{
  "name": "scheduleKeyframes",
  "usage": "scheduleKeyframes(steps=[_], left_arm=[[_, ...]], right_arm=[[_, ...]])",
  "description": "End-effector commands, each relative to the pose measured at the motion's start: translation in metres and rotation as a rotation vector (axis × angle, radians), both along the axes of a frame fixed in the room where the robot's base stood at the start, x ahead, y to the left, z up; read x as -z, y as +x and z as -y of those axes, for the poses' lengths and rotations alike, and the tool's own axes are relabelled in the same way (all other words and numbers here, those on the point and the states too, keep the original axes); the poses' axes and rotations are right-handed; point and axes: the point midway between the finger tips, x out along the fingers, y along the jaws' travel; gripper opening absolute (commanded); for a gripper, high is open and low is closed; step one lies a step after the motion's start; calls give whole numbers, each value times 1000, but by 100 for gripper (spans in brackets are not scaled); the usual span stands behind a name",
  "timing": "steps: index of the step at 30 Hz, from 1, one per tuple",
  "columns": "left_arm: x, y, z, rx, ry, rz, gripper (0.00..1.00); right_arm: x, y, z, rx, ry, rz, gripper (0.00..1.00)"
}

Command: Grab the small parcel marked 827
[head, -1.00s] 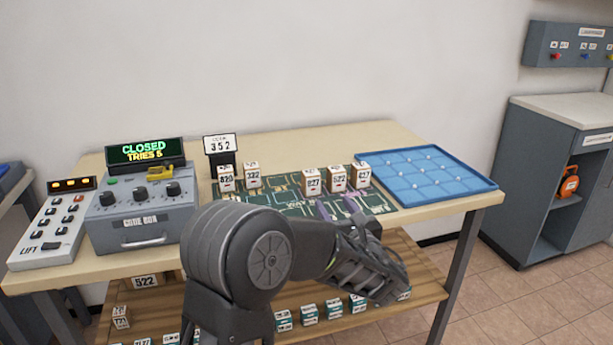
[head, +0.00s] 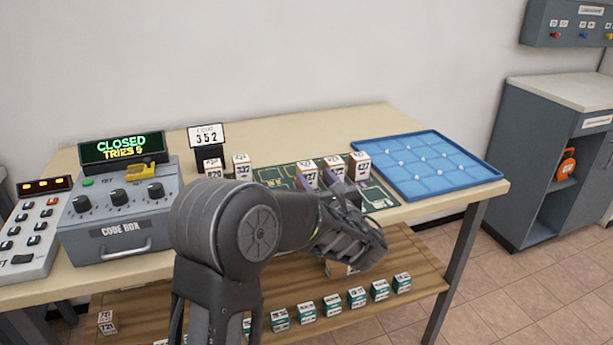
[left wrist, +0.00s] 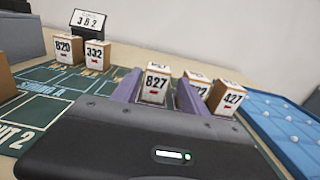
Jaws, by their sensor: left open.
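The small parcel marked 827 (left wrist: 155,84) is a white-and-brown box standing upright on the green marked board. In the left wrist view it stands between the two purple fingers of my open left gripper (left wrist: 157,92). I cannot tell whether either finger touches it. In the head view the same parcel (head: 308,170) is partly hidden behind my left gripper (head: 328,184). A parcel (left wrist: 199,82) with a hidden number stands close to its right, behind the right finger. My right gripper is not in view.
Parcel 427 (left wrist: 227,97) stands farther right, beside the blue tray (head: 430,165). Parcels 820 (left wrist: 69,47) and 332 (left wrist: 97,53) stand to the left on the green board (head: 378,196). A code box (head: 120,225) fills the table's left. Several small boxes line the lower shelf.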

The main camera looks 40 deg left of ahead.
Motion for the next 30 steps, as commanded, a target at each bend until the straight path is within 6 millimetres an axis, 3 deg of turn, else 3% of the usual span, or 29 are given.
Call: scheduleKeyframes(steps=[7,20,30], left_arm=[[0,22,-33,-2,1,-1,52],[0,26,-39,0,0,0,52],[-2,48,-75,-2,1,1,52]], right_arm=[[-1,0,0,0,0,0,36],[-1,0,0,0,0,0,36],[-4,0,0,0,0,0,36]])
